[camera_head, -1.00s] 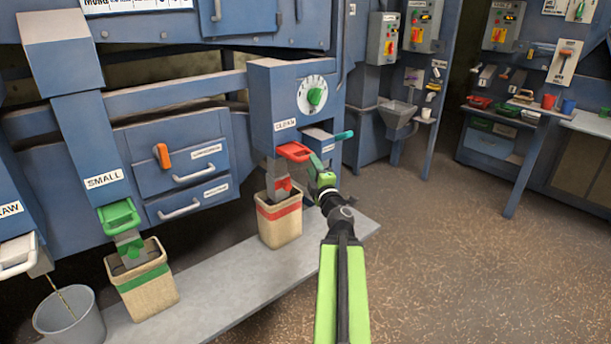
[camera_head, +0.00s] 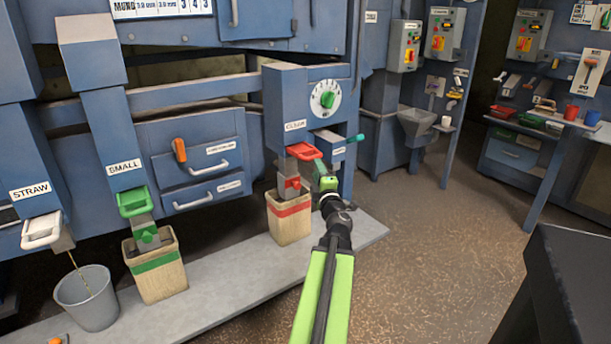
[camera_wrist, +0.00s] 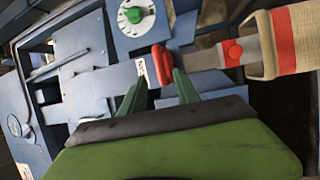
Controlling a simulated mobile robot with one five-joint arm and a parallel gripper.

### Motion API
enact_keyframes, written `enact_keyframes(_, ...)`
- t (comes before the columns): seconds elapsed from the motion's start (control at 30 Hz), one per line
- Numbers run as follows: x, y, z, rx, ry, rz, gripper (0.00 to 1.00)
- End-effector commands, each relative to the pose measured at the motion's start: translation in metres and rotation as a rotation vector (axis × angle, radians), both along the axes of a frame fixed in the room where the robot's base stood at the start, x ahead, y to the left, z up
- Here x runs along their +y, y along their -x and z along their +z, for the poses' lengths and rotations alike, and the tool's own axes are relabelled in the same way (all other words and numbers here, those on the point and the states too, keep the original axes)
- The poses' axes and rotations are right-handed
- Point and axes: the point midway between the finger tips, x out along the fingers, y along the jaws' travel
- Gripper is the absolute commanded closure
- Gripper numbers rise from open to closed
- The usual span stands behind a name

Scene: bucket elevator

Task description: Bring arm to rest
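My green arm reaches forward, with my gripper (camera_head: 322,172) just in front of and below the red handle (camera_head: 304,151) of the CLEAN spout. In the wrist view my gripper (camera_wrist: 160,82) has its two green fingers apart, with nothing seen held between them. The red handle (camera_wrist: 161,64) shows beyond the fingertips, near the right finger; I cannot tell whether they touch. A bucket with a red band (camera_head: 289,222) stands under the CLEAN spout, left of my arm.
The green-handled SMALL spout (camera_head: 136,201) stands over a green-banded bucket (camera_head: 155,268). The white-handled STRAW spout (camera_head: 42,231) stands over a grey pail (camera_head: 87,300). A dark block (camera_head: 570,290) fills the lower right. Open floor (camera_head: 440,235) lies right of the grey plank (camera_head: 235,285).

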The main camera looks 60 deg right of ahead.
Motion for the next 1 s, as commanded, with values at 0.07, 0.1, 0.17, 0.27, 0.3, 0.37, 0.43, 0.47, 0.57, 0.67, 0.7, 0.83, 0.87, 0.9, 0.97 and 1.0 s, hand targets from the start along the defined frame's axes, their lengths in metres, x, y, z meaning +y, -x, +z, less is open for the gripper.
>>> enact_keyframes(0.07, -0.003, 0.004, 0.0, 0.0, 0.0, -0.006, 0.62)
enact_keyframes(0.1, -0.004, 0.005, 0.0, 0.0, -0.001, -0.008, 0.62)
enact_keyframes(0.17, -0.005, 0.007, 0.0, 0.0, 0.0, -0.01, 0.62)
enact_keyframes(0.27, -0.007, 0.01, 0.0, 0.0, 0.0, -0.014, 0.62)
enact_keyframes(0.3, -0.007, 0.011, 0.0, 0.0, 0.0, -0.015, 0.62)
enact_keyframes(0.37, -0.007, 0.012, 0.0, 0.0, 0.0, -0.016, 0.62)
enact_keyframes(0.43, -0.007, 0.012, 0.0, 0.0, 0.0, -0.017, 0.62)
enact_keyframes(0.47, -0.007, 0.012, 0.0, 0.0, 0.0, -0.017, 0.62)
enact_keyframes(0.57, -0.003, -0.008, -0.002, -0.031, -0.032, -0.024, 0.62)
enact_keyframes(0.67, 0.01, -0.056, -0.011, -0.112, -0.135, -0.048, 0.62)
enact_keyframes(0.7, 0.02, -0.081, -0.019, -0.15, -0.2, -0.061, 0.62)
enact_keyframes(0.83, 0.076, -0.168, -0.062, -0.245, -0.47, -0.109, 0.62)
enact_keyframes(0.87, 0.092, -0.186, -0.074, -0.254, -0.533, -0.119, 0.62)
enact_keyframes(0.9, 0.115, -0.207, -0.09, -0.261, -0.616, -0.132, 0.62)
enact_keyframes(0.97, 0.152, -0.236, -0.114, -0.255, -0.736, -0.153, 0.62)
enact_keyframes(1.0, 0.179, -0.253, -0.129, -0.246, -0.813, -0.164, 0.62)
